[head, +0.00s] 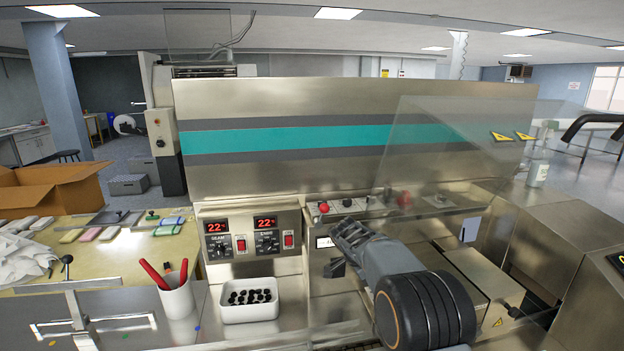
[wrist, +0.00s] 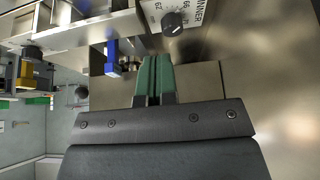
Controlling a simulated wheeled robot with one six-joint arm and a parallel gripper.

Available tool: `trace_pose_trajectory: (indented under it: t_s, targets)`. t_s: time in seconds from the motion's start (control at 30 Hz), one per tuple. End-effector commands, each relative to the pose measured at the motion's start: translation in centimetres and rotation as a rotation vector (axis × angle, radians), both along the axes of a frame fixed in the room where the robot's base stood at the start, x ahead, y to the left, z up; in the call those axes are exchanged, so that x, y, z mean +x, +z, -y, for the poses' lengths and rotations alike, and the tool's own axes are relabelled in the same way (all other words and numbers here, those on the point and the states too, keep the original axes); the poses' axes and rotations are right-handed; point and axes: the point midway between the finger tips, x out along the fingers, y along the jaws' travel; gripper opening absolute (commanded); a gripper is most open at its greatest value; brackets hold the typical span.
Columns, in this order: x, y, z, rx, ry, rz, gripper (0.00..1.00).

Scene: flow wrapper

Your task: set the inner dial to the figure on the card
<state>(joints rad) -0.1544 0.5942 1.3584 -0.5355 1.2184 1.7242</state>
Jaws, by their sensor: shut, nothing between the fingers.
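The inner dial (wrist: 172,23) is a dark round knob on a pale plate at the top of the wrist view. The plate carries the letters "NNER" and the figures 62 and 66; the knob's exact setting is too small to read. My gripper (wrist: 154,58) has green fingers shut together, empty, just below the plate in the picture and apparently apart from the knob. In the head view my gripper (head: 350,234) is in front of the machine face, and I cannot make out the dial there. A small pale card-like rectangle (head: 470,229) is at the right; its figure is unreadable.
A clear guard (head: 440,150) slants over the right side. Two red displays (head: 265,223) with knobs and switches are left of my arm. A blue part (wrist: 112,58) juts out near my fingers. A black-bead tray (head: 250,313) and a cup (head: 177,298) stand in front.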

Motion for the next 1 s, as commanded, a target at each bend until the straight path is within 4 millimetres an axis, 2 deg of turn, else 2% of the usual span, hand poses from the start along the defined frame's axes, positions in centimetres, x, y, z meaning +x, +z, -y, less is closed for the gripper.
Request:
trace_pose_trajectory:
  t_s: [0.27,0.57,0.77,1.0]
  targets:
    - [0.3,0.5,0.0,0.000,-0.001,0.000,0.00]
    - [2.0,1.6,0.0,0.000,-0.002,-0.001,0.00]
    - [2.7,1.4,0.0,0.000,0.000,0.000,0.00]
    - [2.9,0.2,0.1,0.000,-0.001,0.000,0.00]
